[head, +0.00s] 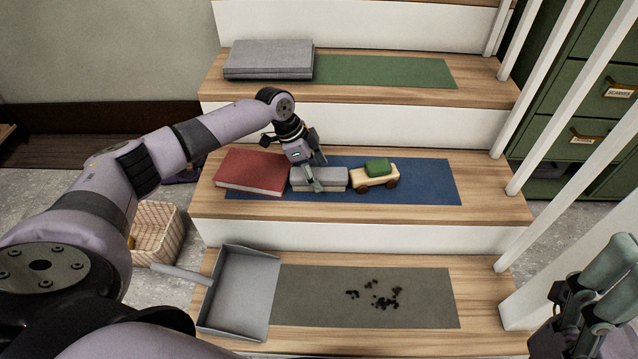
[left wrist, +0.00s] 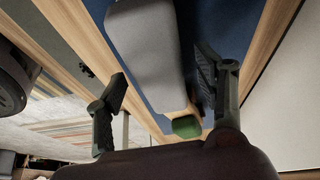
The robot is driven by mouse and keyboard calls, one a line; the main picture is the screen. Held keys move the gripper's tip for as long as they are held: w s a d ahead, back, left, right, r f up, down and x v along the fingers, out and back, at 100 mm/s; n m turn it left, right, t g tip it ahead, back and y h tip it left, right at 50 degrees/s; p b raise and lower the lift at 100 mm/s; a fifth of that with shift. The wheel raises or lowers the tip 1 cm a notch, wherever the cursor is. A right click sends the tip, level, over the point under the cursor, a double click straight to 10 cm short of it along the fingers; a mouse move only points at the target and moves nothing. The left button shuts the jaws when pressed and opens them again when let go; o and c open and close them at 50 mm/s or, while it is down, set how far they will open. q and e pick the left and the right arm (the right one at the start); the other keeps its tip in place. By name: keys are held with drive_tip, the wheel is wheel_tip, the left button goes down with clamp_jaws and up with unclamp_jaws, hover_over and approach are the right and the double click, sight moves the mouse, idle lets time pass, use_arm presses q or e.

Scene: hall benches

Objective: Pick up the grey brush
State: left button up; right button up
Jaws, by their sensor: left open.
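The grey brush (head: 331,180) appears to be the grey, block-shaped thing on the blue mat of the middle step, between a red book and a toy car. My left gripper (head: 318,169) is open at the brush, with one finger in front of it and part of it hidden. In the left wrist view the brush (left wrist: 149,45) shows as a long, rounded grey shape between the two open fingers of the left gripper (left wrist: 163,66). I cannot tell whether the fingers touch it. My right gripper (head: 610,285) is at the right edge, away from the steps.
The red book (head: 252,172) lies left of the brush, the wooden toy car (head: 374,178) close on its right. A grey dustpan (head: 240,295) and dark crumbs (head: 380,301) are on the lower step. Folded grey cloth (head: 268,58) lies above. White balusters (head: 548,95) stand right.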

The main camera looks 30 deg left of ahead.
use_arm(q)
drive_tip(key=shift+x, duration=1.05)
drive_tip(key=shift+r, duration=0.1)
drive_tip(key=shift+c, duration=0.5)
drive_tip(key=c, duration=1.2)
drive_tip(key=shift+c, duration=0.4)
drive_tip(key=shift+r, duration=0.1)
